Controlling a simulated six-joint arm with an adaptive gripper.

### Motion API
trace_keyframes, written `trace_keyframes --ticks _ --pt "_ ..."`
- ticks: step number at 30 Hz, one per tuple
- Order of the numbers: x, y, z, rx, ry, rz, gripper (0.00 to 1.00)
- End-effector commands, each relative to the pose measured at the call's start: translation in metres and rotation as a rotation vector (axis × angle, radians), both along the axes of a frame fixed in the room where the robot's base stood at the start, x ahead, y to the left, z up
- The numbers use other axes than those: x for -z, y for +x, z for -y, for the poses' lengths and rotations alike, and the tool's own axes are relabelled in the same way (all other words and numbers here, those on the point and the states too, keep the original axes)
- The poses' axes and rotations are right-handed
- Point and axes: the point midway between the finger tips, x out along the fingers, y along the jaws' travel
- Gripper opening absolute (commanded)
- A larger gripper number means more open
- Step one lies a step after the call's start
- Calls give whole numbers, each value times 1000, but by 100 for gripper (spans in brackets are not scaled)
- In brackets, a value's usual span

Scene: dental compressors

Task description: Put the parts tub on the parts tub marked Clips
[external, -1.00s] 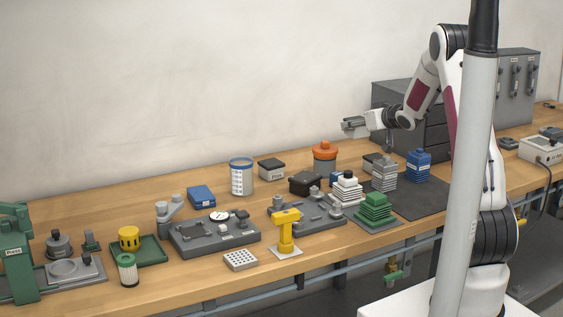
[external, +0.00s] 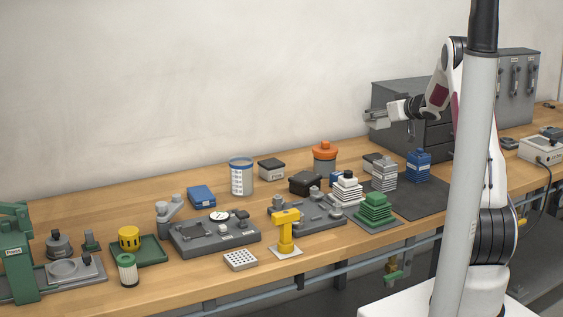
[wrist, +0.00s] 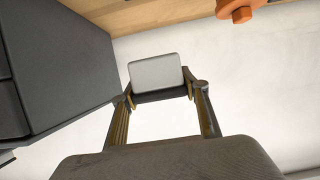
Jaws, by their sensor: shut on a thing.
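A small tub with a pale grey face (wrist: 156,71) and a dark edge is gripped between the two fingers of my gripper (wrist: 161,97) in the wrist view. In the external view my gripper (external: 379,117) holds it in the air, in front of the grey drawer cabinet and well above the bench. A pale tub with a dark lid (external: 271,165) stands at the back of the bench and bears a label too small to read. A similar dark-lidded tub (external: 372,162) stands further right, partly hidden. I cannot tell which one is marked Clips.
The drawer cabinet (external: 412,100) stands close to my gripper and also fills the left of the wrist view (wrist: 50,70).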

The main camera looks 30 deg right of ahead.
Motion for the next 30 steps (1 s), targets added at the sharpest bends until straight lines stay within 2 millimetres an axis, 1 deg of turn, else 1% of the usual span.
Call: trace_keyframes --ticks 4,8,15,21,30 --pt "1 0 0 0 0 1 20" --pt "8 0 0 0 2 0 20" --pt "40 0 -1 0 3 -2 20" --pt "60 0 0 0 1 -1 20" --pt "62 0 0 0 0 1 20"
